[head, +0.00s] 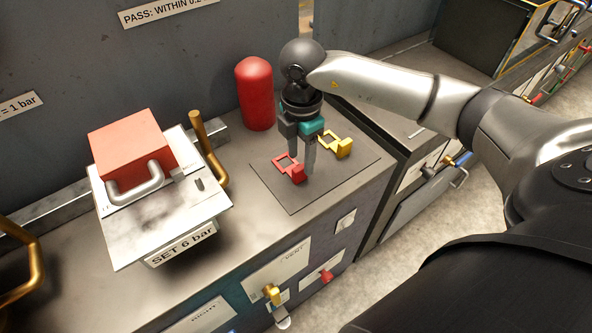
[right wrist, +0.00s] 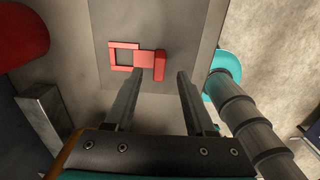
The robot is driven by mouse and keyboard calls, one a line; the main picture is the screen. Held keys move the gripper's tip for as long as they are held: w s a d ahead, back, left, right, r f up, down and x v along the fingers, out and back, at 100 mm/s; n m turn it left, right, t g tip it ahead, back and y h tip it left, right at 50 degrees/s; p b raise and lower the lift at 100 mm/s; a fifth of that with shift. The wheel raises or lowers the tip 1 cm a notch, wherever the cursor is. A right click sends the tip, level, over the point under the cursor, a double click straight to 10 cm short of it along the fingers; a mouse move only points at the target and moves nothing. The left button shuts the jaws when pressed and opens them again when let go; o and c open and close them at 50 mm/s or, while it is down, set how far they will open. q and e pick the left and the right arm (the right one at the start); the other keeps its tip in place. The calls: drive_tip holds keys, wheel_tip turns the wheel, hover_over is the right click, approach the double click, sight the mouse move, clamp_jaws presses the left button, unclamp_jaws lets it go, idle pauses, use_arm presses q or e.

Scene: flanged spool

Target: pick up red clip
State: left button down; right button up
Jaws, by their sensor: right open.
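The red clip (head: 288,168) lies flat on a dark grey mat (head: 278,192) on the bench; it has a square open frame at one end and a solid block at the other. It also shows in the right wrist view (right wrist: 159,66), just beyond the fingertips, with the block in line with the gap between them and the frame to the left. My right gripper (head: 301,170) points down at the clip's block end, open and empty; its fingers also show in the right wrist view (right wrist: 160,75). The fingers partly overlap the clip in the head view. My left gripper is not in view.
A yellow clip (head: 338,145) lies on the mat behind and right of the red one. A red cylinder (head: 255,95) stands at the back. The mat's front is clear.

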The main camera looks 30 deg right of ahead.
sight(300, 167)
wheel_tip(300, 167, down, 5)
drive_tip(key=shift+r+b, duration=0.2)
drive_tip(key=shift+b, duration=0.1)
drive_tip(key=shift+c, duration=0.2)
clamp_jaws()
